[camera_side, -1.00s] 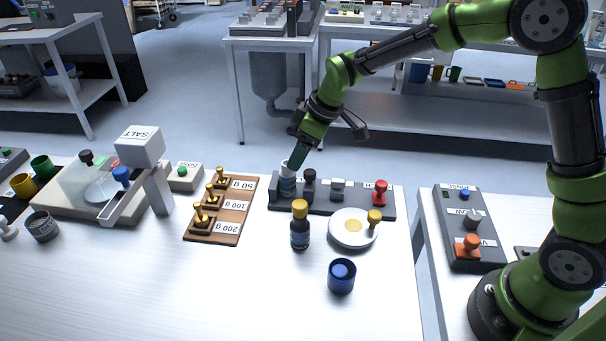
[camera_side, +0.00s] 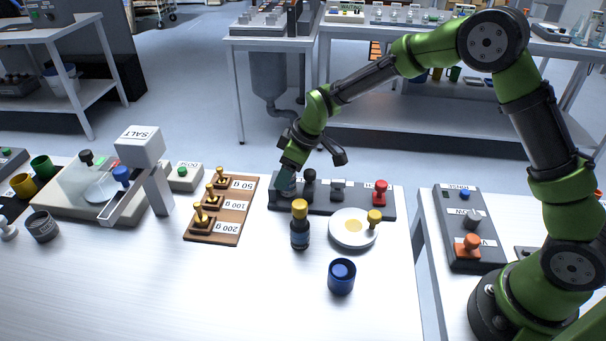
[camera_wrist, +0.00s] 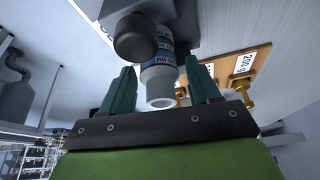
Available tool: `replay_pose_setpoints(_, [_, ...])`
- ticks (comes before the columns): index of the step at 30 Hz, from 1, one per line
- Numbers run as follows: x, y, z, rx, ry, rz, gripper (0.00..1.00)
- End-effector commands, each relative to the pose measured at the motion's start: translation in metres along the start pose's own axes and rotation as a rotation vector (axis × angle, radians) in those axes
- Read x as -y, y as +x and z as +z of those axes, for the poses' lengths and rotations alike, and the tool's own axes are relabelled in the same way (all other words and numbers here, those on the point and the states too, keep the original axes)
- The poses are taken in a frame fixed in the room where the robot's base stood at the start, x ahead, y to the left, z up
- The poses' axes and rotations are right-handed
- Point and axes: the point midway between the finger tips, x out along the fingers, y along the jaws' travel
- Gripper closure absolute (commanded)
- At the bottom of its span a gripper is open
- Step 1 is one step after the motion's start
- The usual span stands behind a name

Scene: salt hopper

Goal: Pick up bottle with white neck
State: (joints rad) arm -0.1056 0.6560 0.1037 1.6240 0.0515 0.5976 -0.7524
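The bottle with the white neck (camera_side: 288,187) stands in the left end of the grey rack (camera_side: 345,207). In the side view my gripper hides its top. In the wrist view its white neck (camera_wrist: 160,88) and blue-and-white label show between the two green fingers. My gripper (camera_side: 289,166) is over the bottle, and in the wrist view (camera_wrist: 162,90) its fingers are open, one on each side of the neck, with gaps visible.
A black-knobbed item (camera_side: 309,182) stands close beside the bottle. A yellow-capped bottle (camera_side: 300,230), a white dish (camera_side: 352,228) and a blue cup (camera_side: 341,278) are in front of the rack. A wooden weight board (camera_side: 222,210) lies to the left.

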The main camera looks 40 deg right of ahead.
Motion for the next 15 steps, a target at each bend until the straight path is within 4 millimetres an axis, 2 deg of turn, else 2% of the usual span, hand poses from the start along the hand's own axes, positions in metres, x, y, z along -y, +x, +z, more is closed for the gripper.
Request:
replay_pose_setpoints(1, [0.0, -0.0002, 0.0, 0.0, 0.0, 0.0, 0.47])
replay_pose_setpoints(2, [0.0, -0.0002, 0.0, 0.0, 0.0, 0.0, 0.51])
replay_pose_setpoints(9, [0.0, -0.0004, 0.0, 0.0, 0.0, 0.0, 0.88])
replay_pose_setpoints(10, [-0.0001, -0.0006, -0.0002, -0.001, 0.0, 0.0, 0.91])
replay_pose_setpoints(15, [-0.0001, -0.0008, -0.0003, -0.001, 0.0, 0.0, 0.91])
